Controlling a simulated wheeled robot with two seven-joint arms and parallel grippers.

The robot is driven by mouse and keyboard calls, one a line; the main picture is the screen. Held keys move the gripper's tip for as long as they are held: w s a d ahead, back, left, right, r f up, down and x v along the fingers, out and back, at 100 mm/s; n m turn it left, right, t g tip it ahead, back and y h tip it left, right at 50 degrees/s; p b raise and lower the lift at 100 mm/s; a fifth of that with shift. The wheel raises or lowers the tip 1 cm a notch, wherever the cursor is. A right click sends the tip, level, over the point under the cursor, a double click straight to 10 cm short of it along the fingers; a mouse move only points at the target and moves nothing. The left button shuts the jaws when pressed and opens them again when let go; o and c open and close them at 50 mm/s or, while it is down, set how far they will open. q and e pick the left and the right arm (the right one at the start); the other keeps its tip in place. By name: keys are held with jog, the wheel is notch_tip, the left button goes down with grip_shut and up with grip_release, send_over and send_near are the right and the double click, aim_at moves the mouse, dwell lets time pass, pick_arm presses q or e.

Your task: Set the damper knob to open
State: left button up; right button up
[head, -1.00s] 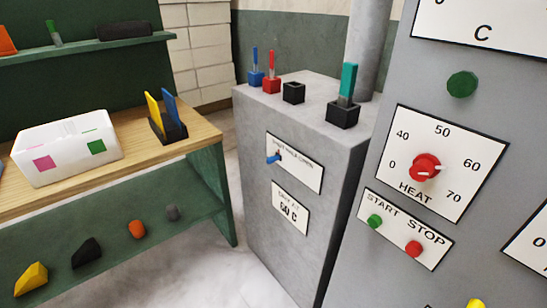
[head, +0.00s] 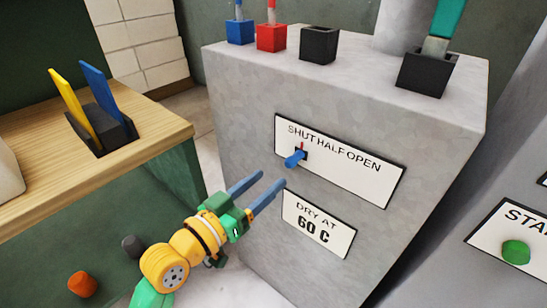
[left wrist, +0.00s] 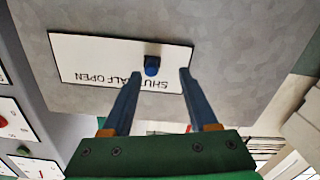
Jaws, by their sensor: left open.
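The damper knob (head: 295,158) is a small blue knob with a red mark, on a white plate (head: 365,174) reading SHUT, HALF, OPEN on the grey cabinet's front. It sits at the left end of the plate, under SHUT. My left gripper (head: 266,186) is open and empty, below and left of the knob, its blue fingers pointing toward the cabinet. In the left wrist view the knob (left wrist: 152,66) shows between and beyond the two fingertips (left wrist: 160,76), apart from them. My right gripper is not in view.
A DRY AT 60 C plate (head: 318,225) is below the damper plate. Black, red and blue holders stand on the cabinet top (head: 350,65). A wooden bench (head: 150,128) is at the left, and a grey panel with a green START button (head: 516,252) at the right.

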aim_at(287, 166)
pick_arm(q)
jog(key=shift+w+d+r, duration=0.25)
jog(key=shift+d+r, duration=0.1)
jog(key=shift+d, duration=0.15)
jog(key=shift+w+d+r, duration=0.2)
jog(key=shift+d+r, duration=0.1)
jog(key=shift+d, duration=0.15)
jog(key=x, duration=0.4)
jog(key=shift+d, duration=0.3)
jog(key=shift+w+d, duration=0.1)
jog(key=shift+w, duration=0.2)
grip_shut()
